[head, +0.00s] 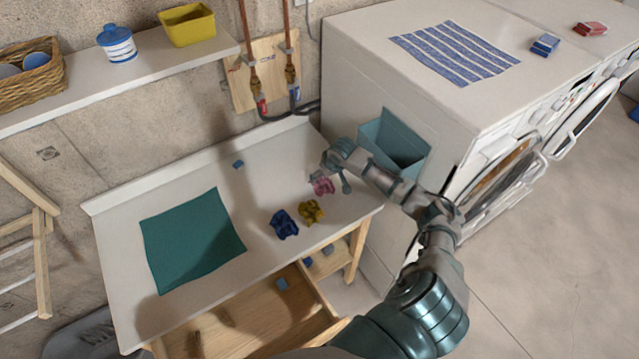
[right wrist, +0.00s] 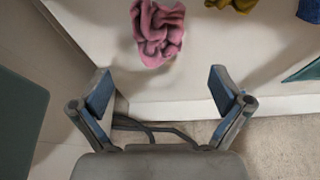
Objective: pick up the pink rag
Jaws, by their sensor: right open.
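The pink rag (head: 322,185) lies crumpled on the white table (head: 262,165), near its right end. It also shows in the right wrist view (right wrist: 158,32), ahead of the fingertips and apart from them. My right gripper (head: 333,178) is at the rag's back right side in the head view and partly overlaps it. In the right wrist view my right gripper (right wrist: 160,90) is open, with nothing between its two blue-padded fingers. My left gripper is not in either view.
A yellow rag (head: 311,211) and a blue rag (head: 285,224) lie close to the pink one. A green cloth (head: 193,240) lies flat to the left. A blue-grey bin (head: 395,140) is on the washer's (head: 385,75) side. An open drawer (head: 255,328) juts out in front.

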